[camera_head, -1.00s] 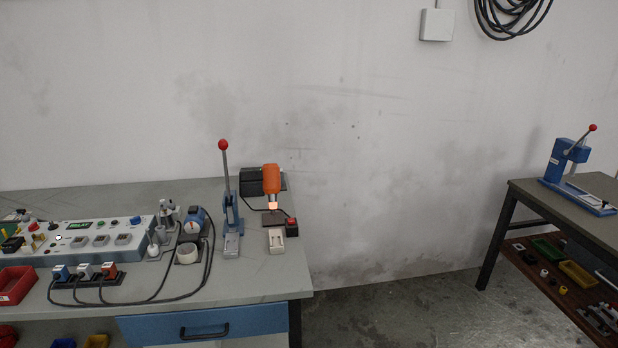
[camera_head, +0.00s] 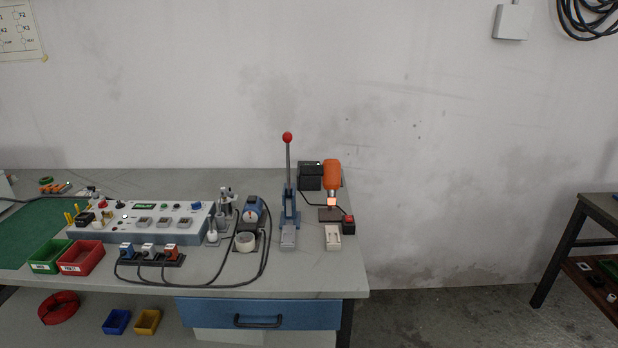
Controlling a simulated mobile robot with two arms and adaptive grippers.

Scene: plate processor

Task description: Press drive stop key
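A long grey control panel (camera_head: 150,236) lies on the left part of the workbench. Its sloped top carries a small green display (camera_head: 144,206), several square light-grey keys (camera_head: 163,222), a blue knob (camera_head: 196,206) and a red button (camera_head: 103,204). The key labels are too small to read, so I cannot tell which one is the drive stop key. Neither of my grippers shows in the head view.
The workbench (camera_head: 330,275) also holds red (camera_head: 82,258) and green (camera_head: 48,256) bins, cabled plugs (camera_head: 148,251), a blue lever press (camera_head: 289,205) and an orange tool (camera_head: 332,175). A second table (camera_head: 600,208) stands right, across open floor.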

